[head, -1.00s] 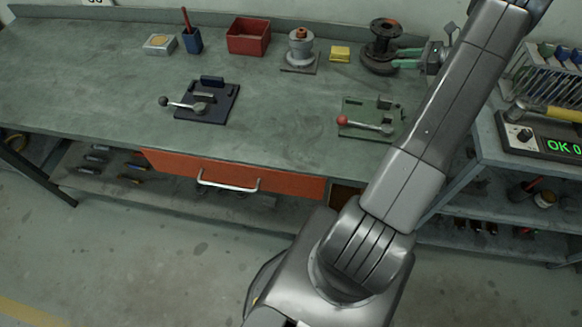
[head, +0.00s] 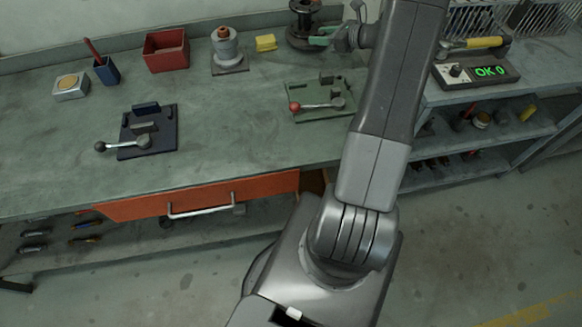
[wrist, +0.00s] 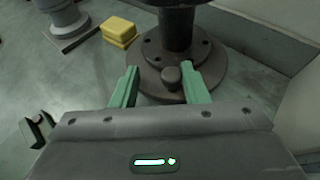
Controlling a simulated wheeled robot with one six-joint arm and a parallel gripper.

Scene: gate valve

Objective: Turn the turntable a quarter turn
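The dark round stand, which looks like the turntable (head: 303,20), is at the back of the bench in the head view. It has a wide bottom disc, a column and an upper disc. In the wrist view the bottom disc (wrist: 215,82) shows bolt heads and a short upright peg (wrist: 171,76). My gripper (wrist: 159,72) has its green fingers apart over the near rim. The peg stands between them, closer to the right finger, with a gap on the left.
A yellow block (head: 266,42) and a grey stepped post (head: 226,48) stand left of the turntable. A green lever plate (head: 320,100) lies in front, a dark lever plate (head: 148,130) further left. A wall edge (wrist: 290,60) is close on the right in the wrist view.

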